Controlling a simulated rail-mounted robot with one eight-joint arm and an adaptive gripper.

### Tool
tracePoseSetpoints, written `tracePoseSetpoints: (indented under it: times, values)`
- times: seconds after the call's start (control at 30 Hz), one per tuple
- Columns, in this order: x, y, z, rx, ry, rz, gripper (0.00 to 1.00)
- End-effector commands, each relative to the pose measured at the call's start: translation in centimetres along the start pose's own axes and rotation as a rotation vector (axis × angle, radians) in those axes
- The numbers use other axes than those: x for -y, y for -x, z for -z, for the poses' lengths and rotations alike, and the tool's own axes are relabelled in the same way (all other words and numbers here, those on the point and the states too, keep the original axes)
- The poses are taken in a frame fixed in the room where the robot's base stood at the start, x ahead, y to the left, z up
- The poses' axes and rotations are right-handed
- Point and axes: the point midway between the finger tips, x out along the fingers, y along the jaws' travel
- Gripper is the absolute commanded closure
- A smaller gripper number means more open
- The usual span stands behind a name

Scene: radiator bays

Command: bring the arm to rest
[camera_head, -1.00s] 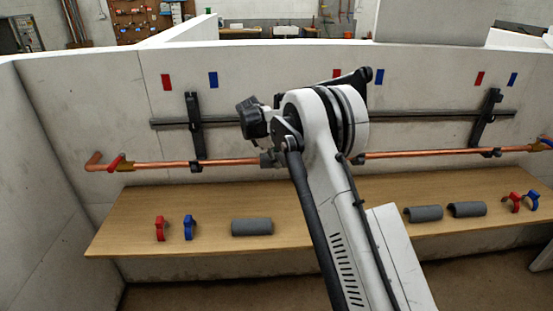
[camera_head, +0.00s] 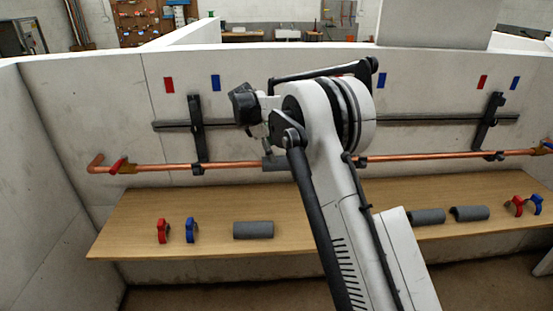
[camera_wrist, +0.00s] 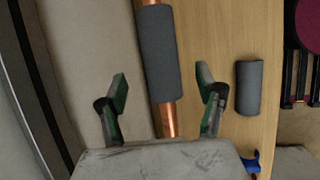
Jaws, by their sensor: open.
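My gripper (camera_wrist: 162,88) is open, with its two dark green-tipped fingers spread wide and nothing between the tips touching them. In the wrist view, the copper pipe (camera_wrist: 169,121) runs beyond the gap between the fingers, and a grey foam sleeve (camera_wrist: 159,55) sits around the pipe. In the head view, the same sleeve (camera_head: 274,163) shows partly on the copper pipe (camera_head: 420,156), beside my arm. My arm stands up across the middle of the head view, bent over at the top. The fingers are hard to make out there.
A wooden shelf (camera_head: 215,205) runs below the pipe. It bears a red clip (camera_head: 162,231), a blue clip (camera_head: 190,230), grey sleeves (camera_head: 253,230) and another clip pair at right. A dark rail (camera_head: 160,126) crosses the wall above the pipe. Side walls enclose the bay.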

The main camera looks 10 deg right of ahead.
Motion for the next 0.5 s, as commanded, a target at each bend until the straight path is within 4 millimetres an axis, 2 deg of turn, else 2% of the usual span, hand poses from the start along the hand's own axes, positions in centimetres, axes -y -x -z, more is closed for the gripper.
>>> tracePoseSetpoints:
  times: [0.1, 0.2, 0.5]
  values:
    - [0.0, 2.3, 0.0, 0.000, 0.002, -0.001, 0.32]
    - [0.0, 3.7, 0.1, 0.000, 0.002, -0.001, 0.32]
    - [0.3, 6.1, -0.5, -0.007, -0.017, -0.004, 0.32]
